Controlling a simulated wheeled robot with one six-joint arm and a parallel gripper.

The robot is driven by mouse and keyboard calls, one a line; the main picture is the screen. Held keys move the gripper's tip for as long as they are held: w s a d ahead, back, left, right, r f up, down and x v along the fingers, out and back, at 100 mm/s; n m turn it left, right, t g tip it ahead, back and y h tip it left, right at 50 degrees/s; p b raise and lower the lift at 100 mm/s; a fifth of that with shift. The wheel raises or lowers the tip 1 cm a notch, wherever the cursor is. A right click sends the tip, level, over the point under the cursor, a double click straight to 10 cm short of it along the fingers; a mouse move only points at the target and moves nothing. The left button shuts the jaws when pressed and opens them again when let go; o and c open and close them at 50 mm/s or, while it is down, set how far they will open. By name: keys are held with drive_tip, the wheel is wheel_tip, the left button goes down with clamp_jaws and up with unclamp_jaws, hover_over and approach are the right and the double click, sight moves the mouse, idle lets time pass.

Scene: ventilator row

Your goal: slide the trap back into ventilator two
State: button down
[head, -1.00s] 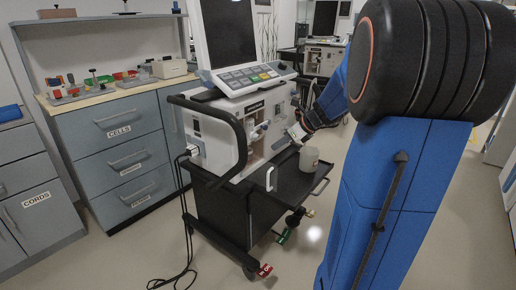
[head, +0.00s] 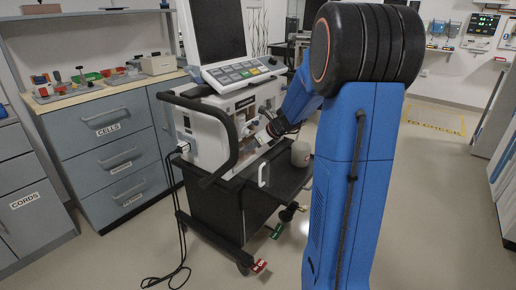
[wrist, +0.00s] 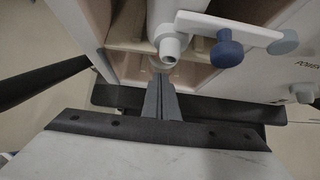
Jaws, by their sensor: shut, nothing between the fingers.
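The nearest ventilator (head: 204,133) stands on a dark cart at the centre of the head view, with its open front bay facing right. A pale jar (head: 301,154), possibly the trap, stands upright on the cart's tray. My gripper (head: 266,122) is close to the ventilator's front, up and left of the jar. In the wrist view my gripper (wrist: 161,82) is shut and empty, its tips just below a white port (wrist: 170,46) in the bay. The jar does not show in the wrist view. I cannot read which ventilator this is.
A blue knob (wrist: 227,50) on a white lever sticks out right of the port. The cart's dark tray (head: 278,181) extends under the bay. Grey drawers (head: 118,150) stand at left. Open floor (head: 440,210) lies at right. Cables hang left of the cart.

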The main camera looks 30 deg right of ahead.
drive_tip(key=shift+w+a, duration=0.25)
drive_tip(key=shift+w, duration=0.3)
drive_tip(key=shift+w, duration=0.1)
drive_tip(key=shift+w+a+r, duration=0.1)
drive_tip(key=shift+w+a, duration=0.3)
drive_tip(key=shift+w, duration=0.45)
